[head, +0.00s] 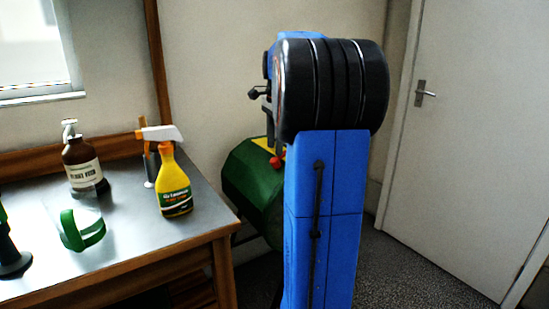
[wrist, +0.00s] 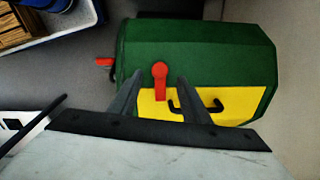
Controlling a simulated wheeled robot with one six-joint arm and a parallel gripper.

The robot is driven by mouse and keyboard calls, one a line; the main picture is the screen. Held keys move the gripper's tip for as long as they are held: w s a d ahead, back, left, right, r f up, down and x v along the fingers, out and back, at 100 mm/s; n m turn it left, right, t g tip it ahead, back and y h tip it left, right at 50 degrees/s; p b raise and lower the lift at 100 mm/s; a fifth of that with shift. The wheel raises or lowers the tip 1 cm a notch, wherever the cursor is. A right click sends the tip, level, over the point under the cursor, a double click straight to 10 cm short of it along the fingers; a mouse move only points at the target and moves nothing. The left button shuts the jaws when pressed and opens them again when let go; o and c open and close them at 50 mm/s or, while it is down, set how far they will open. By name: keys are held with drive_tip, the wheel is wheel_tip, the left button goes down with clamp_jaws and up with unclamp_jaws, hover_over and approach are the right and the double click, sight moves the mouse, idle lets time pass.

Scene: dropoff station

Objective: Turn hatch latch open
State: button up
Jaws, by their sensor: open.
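The hatch is a yellow panel (wrist: 230,102) on the green drum-like bin (wrist: 205,45) in the wrist view. A red latch (wrist: 160,72) stands upright at the panel's upper left edge. A black bar handle (wrist: 213,106) lies to its right on the panel. My gripper (wrist: 161,76) is open, with one finger on each side of the red latch in the picture; I cannot tell whether either touches it. In the head view my arm hides much of the green bin (head: 250,187), and the yellow panel (head: 262,144) shows only in part.
A red-tipped lever (wrist: 104,62) sticks out from the bin's left side. In the head view, a table (head: 130,245) at left holds a brown bottle (head: 82,165), a yellow spray bottle (head: 173,185) and a green-handled item (head: 80,230). A white door (head: 470,140) is at right.

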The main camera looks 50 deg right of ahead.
sight(275, 158)
drive_tip(key=shift+w+d+f, duration=0.1)
drive_tip(key=shift+w+f, duration=0.05)
drive_tip(key=shift+f, duration=2.55)
drive_tip(key=c, duration=1)
drive_tip(key=shift+c, duration=0.2)
